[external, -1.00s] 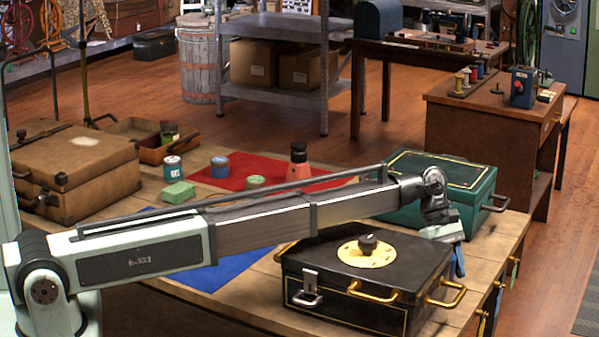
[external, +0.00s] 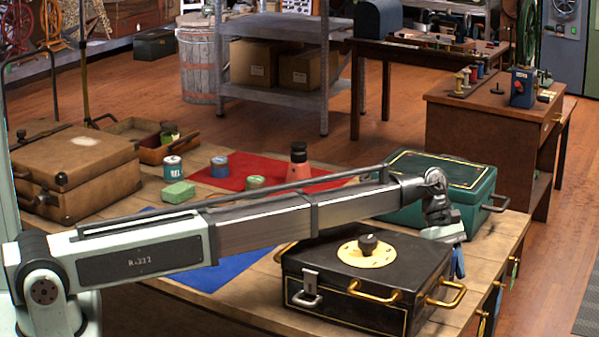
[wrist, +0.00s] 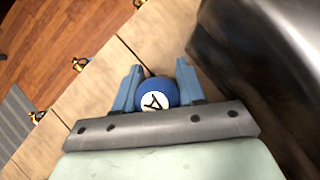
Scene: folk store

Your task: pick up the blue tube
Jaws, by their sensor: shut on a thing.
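A round blue thing with a white disc and a black mark on its end, which I take as the blue tube (wrist: 157,93), sits between the two blue fingers of my gripper (wrist: 158,84) in the wrist view. The fingers touch it on both sides, so my gripper is shut on it. In the external view my gripper (external: 458,263) points down at the right end of the table, just behind and right of the black box. The tube is hidden there.
The black box (external: 325,265) with brass handles is close to my gripper. A green box (external: 400,212) stands behind it. Several small cans, including a blue one (external: 220,167), stand on the table's left half near a red cloth (external: 250,166). The table's right edge is near.

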